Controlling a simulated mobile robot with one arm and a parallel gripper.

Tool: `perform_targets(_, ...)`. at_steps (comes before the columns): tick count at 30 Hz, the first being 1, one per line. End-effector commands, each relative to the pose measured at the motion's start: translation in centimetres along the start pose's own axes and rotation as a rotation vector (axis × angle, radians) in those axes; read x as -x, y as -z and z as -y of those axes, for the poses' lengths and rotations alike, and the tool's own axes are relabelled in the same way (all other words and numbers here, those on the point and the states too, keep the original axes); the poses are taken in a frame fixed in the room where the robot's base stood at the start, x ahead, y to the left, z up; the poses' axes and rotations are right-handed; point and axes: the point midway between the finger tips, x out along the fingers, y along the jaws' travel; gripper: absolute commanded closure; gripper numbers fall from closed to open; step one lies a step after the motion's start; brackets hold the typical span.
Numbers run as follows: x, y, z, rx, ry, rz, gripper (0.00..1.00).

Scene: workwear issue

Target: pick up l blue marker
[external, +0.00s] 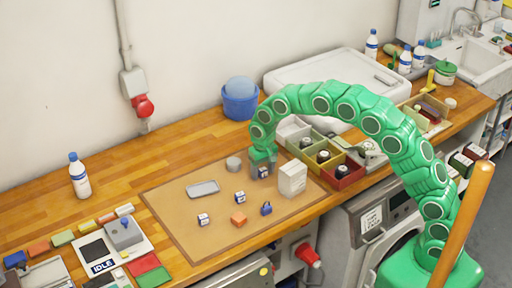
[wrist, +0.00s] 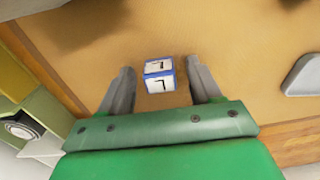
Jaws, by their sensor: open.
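A small white block with blue edges (wrist: 159,82) lies on the tan mat in the wrist view. Its two visible faces each carry a dark mark like a 7 or an upturned L. My gripper (wrist: 160,66) is open, with one finger on each side of the block and gaps between. In the external view my gripper (external: 262,163) points down at the mat's back right, and the block (external: 263,172) shows partly between the fingers. Two similar white-and-blue blocks, one (external: 240,197) nearer the middle and one (external: 203,219) further left, stand on the mat; their marks are too small to read.
The mat (external: 180,222) also holds a white box (external: 292,179) just right of my gripper, a grey round piece (external: 233,163), a grey tray (external: 203,188), an orange cube (external: 239,218) and a blue padlock-like item (external: 266,208). Coloured bins (external: 349,173) stand to the right.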

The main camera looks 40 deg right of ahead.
Motion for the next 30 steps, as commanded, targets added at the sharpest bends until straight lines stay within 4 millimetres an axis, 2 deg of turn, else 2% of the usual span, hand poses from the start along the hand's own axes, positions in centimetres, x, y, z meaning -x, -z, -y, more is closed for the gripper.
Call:
perform_targets(6, -0.1, 0.0, 0.0, 0.000, 0.000, -0.001, 0.38)
perform_targets(15, -0.1, 0.0, 0.0, 0.000, 0.001, -0.001, 0.84)
perform_targets(17, -0.1, 0.0, 0.0, 0.000, 0.001, -0.001, 0.90)
perform_targets(25, 0.1, 0.0, 0.0, 0.000, 0.001, -0.001, 0.91)
perform_targets(30, 1.2, 0.1, 0.1, 0.000, 0.002, -0.004, 0.91)
